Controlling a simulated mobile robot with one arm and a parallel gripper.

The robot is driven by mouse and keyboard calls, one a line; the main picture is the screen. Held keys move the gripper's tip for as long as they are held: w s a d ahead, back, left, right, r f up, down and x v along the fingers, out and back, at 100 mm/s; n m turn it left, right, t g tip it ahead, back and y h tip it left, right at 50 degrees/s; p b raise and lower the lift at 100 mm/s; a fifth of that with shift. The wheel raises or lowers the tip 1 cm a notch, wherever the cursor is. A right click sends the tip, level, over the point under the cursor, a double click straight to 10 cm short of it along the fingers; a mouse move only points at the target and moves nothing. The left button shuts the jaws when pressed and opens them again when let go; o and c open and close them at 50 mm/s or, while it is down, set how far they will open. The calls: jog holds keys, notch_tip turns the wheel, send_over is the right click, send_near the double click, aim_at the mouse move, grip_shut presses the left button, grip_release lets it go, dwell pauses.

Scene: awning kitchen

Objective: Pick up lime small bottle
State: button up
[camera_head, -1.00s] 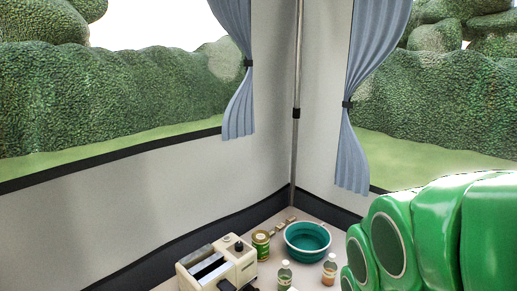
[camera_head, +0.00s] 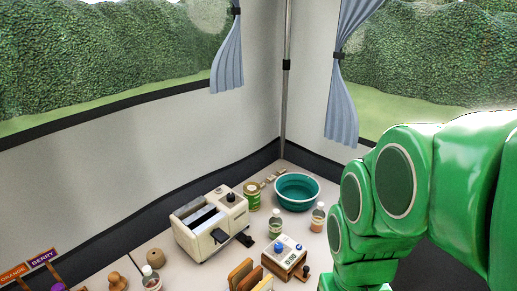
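A small bottle with a pale cap and a greenish lower part (camera_head: 275,227) stands upright on the counter, in front of the teal bowl; it looks like the lime one, but its label is too small to read. A similar small bottle with an orange-brown label (camera_head: 318,218) stands to its right. Another small pale-capped bottle (camera_head: 151,281) is at the bottom left, cut by the picture edge. My green arm fills the right side of the view. My gripper is out of sight.
A cream toaster-like machine (camera_head: 210,225) stands left of the greenish bottle. A teal bowl (camera_head: 297,192) and a green-gold can (camera_head: 252,197) are behind it. A wooden-based device with a display (camera_head: 285,258) and wooden-coloured slabs (camera_head: 240,273) are in front. Tent walls border the counter behind.

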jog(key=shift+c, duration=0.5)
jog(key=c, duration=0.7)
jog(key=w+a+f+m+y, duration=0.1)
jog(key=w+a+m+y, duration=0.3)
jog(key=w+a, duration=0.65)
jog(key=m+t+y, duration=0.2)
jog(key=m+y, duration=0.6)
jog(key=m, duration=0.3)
send_over(278, 213)
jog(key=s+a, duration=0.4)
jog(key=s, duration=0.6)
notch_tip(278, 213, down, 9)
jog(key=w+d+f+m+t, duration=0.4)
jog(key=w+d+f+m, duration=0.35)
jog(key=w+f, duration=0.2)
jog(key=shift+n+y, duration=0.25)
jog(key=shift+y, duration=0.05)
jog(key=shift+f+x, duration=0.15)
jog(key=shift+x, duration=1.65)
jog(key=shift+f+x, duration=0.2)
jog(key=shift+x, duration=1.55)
